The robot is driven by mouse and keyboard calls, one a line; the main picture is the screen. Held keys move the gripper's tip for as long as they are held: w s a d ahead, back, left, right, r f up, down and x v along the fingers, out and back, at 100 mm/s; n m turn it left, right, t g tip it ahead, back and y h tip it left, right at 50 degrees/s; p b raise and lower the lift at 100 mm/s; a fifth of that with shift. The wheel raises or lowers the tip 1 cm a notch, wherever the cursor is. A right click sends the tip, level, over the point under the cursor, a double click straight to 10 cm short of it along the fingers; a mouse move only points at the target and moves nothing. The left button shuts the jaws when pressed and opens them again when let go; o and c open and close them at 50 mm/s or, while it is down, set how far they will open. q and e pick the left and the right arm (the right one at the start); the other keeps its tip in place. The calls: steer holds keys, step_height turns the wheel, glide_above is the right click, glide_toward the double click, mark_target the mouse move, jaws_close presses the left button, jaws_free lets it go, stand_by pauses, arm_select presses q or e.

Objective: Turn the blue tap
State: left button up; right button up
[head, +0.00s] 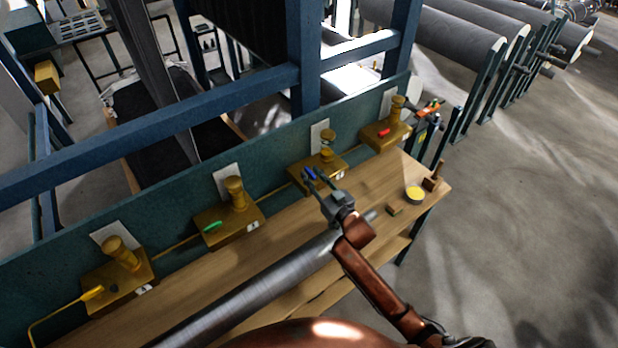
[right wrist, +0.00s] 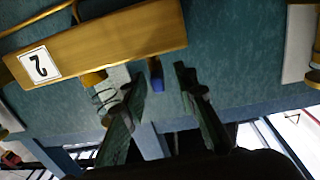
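The blue tap handle (head: 309,174) sits on a brass valve block (head: 334,177) mounted along the teal backboard, third from the left. In the right wrist view the short blue handle (right wrist: 156,80) hangs in the gap between my right gripper's dark fingers (right wrist: 160,96); the fingers are apart, with no clear contact. In the head view my right gripper (head: 314,180) is open at the blue handle, coming from the lower right. My left gripper is not in view. A numbered label (right wrist: 39,65) marks the block.
Other brass blocks carry a green handle (head: 212,226) and a red handle (head: 384,133); a yellow one (head: 92,293) is at left. A yellow-topped disc (head: 414,194) and small wooden pieces sit at the bench's right end.

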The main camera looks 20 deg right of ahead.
steer(key=shift+s, duration=0.1)
steer(key=v, duration=1.1)
steer(key=shift+s, duration=0.4)
steer(key=shift+d, duration=0.15)
